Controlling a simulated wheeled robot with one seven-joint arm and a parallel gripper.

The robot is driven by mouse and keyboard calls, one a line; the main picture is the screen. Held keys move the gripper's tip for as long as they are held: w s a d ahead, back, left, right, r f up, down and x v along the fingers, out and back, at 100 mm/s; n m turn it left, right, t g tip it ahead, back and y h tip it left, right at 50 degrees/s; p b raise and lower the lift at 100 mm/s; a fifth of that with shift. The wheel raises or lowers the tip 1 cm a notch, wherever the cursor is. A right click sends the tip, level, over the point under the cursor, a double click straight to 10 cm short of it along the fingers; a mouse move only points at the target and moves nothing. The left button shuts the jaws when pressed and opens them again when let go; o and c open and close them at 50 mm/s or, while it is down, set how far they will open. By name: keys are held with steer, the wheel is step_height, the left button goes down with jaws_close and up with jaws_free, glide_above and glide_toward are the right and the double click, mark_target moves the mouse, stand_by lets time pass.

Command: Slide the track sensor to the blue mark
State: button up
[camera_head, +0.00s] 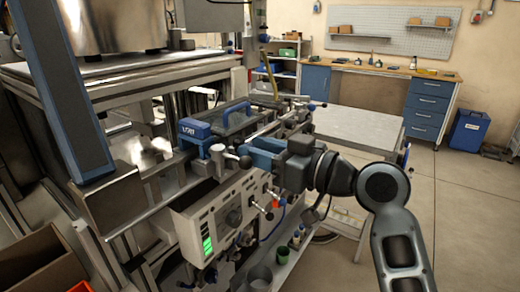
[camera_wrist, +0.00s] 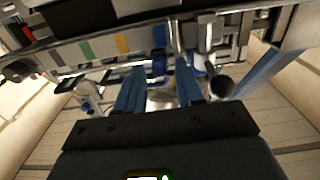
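My gripper (camera_head: 258,152) is at the front rail of the machine in the head view, its blue fingers pointing left at a silver block with a dark knob (camera_head: 219,160). I take this block for the track sensor, but cannot be sure. In the wrist view my gripper (camera_wrist: 158,88) has its two blue fingers apart, with a visible gap between them. The blue mark (camera_wrist: 160,37) is on the rail strip beyond the fingers. Contact with the sensor cannot be told.
The strip also carries a yellow mark (camera_wrist: 122,43) and a green mark (camera_wrist: 86,50). A blue-handled unit (camera_head: 240,117) sits behind the rail. A control box with a green display (camera_head: 208,245) hangs below.

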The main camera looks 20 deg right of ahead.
jaws_close()
stand_by(0.3)
steer(key=shift+s+a+f+b, duration=0.1)
steer(key=shift+s+a+b, duration=0.2)
steer(key=shift+a+b, duration=0.15)
steer(key=shift+o, duration=0.7)
jaws_free()
steer(key=b+v, duration=0.1)
steer(key=v, duration=0.6)
steer(key=shift+s+d, duration=0.2)
steer(key=shift+s, duration=0.15)
